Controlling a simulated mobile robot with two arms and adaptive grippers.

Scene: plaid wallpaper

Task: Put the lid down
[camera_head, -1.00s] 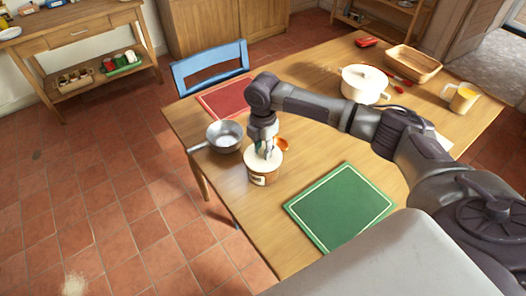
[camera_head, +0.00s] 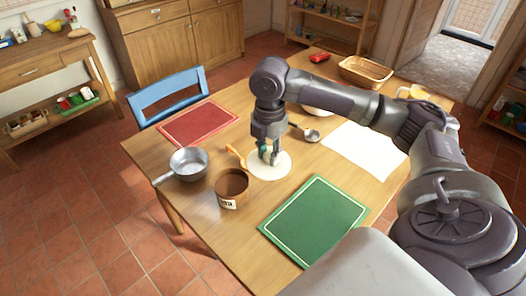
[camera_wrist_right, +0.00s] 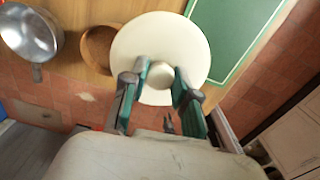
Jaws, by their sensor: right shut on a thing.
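The lid (camera_head: 277,172) is a round cream disc with a knob. My right gripper (camera_head: 268,156) is shut on the knob. The lid is off the brown pot (camera_head: 232,190), up and to the right of it in the head view; its height over the table is hard to judge. In the right wrist view the lid (camera_wrist_right: 160,38) lies level between the fingers of my right gripper (camera_wrist_right: 160,84) and hides part of the open brown pot (camera_wrist_right: 95,50). My left gripper is not in view.
A grey saucepan (camera_head: 188,163) stands left of the pot. A green board (camera_head: 315,218) lies at the front right, a red board (camera_head: 198,122) at the back left. A ladle (camera_head: 311,134) and a white sheet (camera_head: 365,150) lie to the right. An orange utensil (camera_head: 236,154) lies close to the lid.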

